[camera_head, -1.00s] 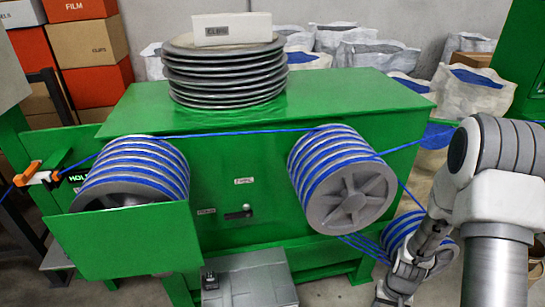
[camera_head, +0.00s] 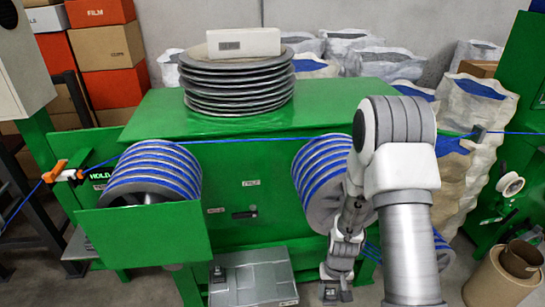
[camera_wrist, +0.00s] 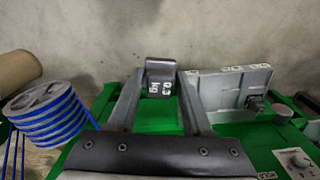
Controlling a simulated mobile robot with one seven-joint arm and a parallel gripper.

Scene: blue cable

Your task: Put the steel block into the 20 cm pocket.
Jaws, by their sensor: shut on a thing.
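My gripper (camera_head: 336,288) is low in front of the green machine, to the right of a grey plate (camera_head: 270,281). In the wrist view my gripper (camera_wrist: 161,84) is shut on a small dark grey steel block (camera_wrist: 160,68) with white weight lettering, partly legible. The block sits between the fingertips, above a green surface. The grey plate also shows in the wrist view (camera_wrist: 230,92), right of the fingers, with small white labels along its edge that I cannot read. A dark fitting (camera_wrist: 255,103) stands on it. I cannot make out the 20 cm pocket.
Blue cable winds around a left drum (camera_head: 150,172) and a right drum (camera_head: 318,182), which my arm partly hides. A cable reel (camera_wrist: 45,112) is left of my gripper. A stack of discs (camera_head: 238,85) is on the machine.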

